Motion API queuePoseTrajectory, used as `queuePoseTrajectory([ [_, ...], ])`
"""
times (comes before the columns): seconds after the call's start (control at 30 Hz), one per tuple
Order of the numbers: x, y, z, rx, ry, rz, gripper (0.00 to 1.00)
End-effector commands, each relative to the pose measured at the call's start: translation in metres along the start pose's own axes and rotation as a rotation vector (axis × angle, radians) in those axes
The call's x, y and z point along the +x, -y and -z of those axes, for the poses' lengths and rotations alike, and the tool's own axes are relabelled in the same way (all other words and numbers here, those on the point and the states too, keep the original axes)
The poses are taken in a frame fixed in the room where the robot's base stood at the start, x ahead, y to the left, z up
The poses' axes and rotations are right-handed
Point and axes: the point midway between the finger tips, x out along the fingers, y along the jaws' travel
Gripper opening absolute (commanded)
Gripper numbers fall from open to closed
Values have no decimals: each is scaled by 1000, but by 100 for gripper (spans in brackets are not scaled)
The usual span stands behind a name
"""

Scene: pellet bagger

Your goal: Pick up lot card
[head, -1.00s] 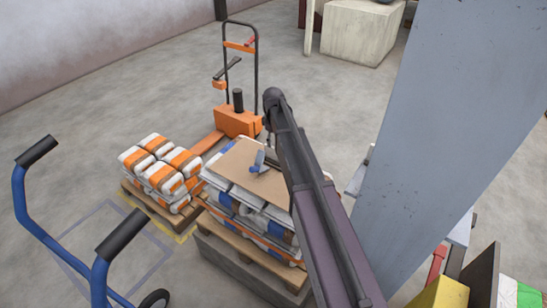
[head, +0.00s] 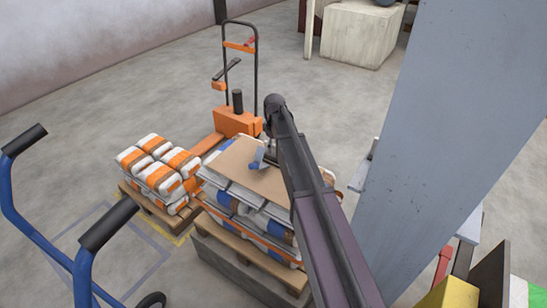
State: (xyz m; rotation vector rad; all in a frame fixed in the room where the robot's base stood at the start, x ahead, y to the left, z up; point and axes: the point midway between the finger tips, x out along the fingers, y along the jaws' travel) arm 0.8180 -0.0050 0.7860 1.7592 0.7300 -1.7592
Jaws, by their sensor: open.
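I cannot make out a lot card with certainty. A small blue and grey item (head: 257,160) stands on the brown cardboard sheet (head: 228,160) that tops a stack of white, blue and orange bags (head: 247,214) on a wooden pallet (head: 236,243). I cannot tell whether this item is the card. My arm (head: 312,190) reaches up from the bottom of the head view, and its dark joint (head: 276,104) shows just above and right of the sheet. My gripper does not show; the arm hides part of the stack's right side.
A second pallet of orange and white bags (head: 158,172) stands left of the stack. An orange pallet truck (head: 236,121) is behind. A blue hand cart (head: 32,228) is at near left. A large grey panel (head: 450,110) blocks the right. The floor behind is mostly clear.

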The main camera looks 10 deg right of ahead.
Motion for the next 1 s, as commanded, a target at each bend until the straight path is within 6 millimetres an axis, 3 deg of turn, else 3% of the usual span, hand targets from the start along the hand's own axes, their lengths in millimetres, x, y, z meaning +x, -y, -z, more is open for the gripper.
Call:
queuePoseTrajectory([
  [0.67, 3, 0, 0, 1, 0, 0, 57],
  [0.7, 3, 0, 0, 0, 0, 0, 54],
  [0.9, 3, 0, 0, 1, 0, 0, 0],
  [1.0, 3, 0, 0, 1, 0, 0, 0],
])
